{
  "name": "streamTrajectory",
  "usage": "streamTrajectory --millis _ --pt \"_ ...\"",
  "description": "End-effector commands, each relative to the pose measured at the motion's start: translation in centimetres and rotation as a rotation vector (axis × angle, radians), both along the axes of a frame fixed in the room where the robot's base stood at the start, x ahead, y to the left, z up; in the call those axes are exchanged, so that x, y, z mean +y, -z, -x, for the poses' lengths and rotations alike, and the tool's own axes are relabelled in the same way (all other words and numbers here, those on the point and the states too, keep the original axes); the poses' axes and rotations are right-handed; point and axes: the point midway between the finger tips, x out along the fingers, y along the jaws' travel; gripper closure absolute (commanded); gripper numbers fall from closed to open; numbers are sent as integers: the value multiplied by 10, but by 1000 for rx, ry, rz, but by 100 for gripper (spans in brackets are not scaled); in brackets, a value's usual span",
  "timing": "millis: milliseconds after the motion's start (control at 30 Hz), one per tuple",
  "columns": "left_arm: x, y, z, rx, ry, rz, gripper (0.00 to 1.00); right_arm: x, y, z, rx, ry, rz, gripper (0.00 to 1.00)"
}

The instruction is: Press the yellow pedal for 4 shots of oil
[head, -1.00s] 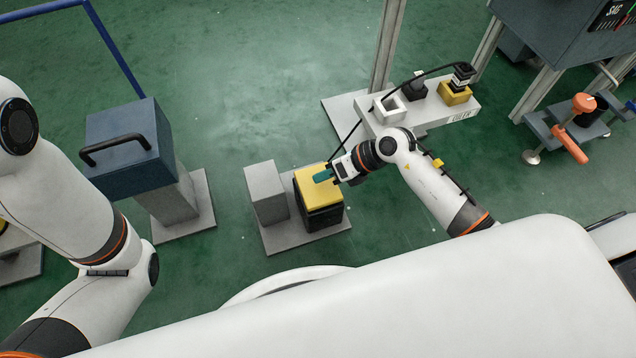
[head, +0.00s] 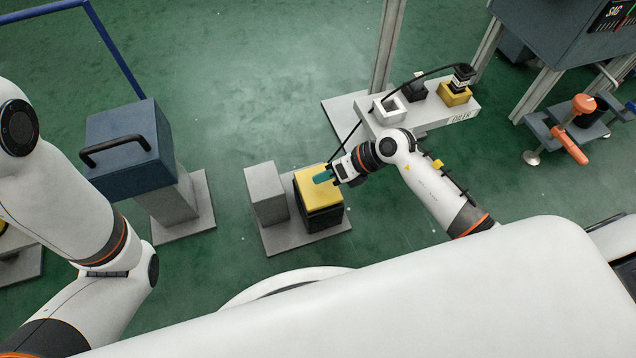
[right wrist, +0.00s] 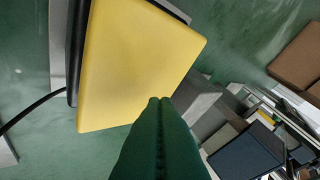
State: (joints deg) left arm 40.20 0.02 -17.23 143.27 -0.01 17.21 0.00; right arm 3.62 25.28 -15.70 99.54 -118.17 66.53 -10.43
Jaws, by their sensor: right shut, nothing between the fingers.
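The yellow pedal (head: 320,186) is a square yellow pad on a black block, standing on a grey base plate next to a grey block. My right gripper (head: 323,177) is shut and empty, with its teal fingertips over the top of the pedal. In the right wrist view the yellow pad (right wrist: 135,65) fills the upper middle, and the shut fingertips (right wrist: 159,102) overlap its lower edge. I cannot tell whether they touch it. The oiler stand (head: 462,115) is at the upper right, with a black cable running down toward the pedal. My left gripper is not in view.
A grey block (head: 266,193) stands left of the pedal. A blue box with a black handle (head: 130,140) stands on a grey post further left. An orange-handled fixture (head: 570,143) is at the right. Green floor is clear above the pedal.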

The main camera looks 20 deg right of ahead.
Motion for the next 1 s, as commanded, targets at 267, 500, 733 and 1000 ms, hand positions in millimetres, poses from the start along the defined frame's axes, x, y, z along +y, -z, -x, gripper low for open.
streamTrajectory --millis 267,500,733,1000 --pt "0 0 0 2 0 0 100 0 0 0 0 0 0 100" --pt "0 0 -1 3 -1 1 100 0 0 0 0 0 0 100" --pt "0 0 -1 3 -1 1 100 0 0 0 0 0 0 100" --pt "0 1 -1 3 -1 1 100 0 8 0 0 0 0 100"
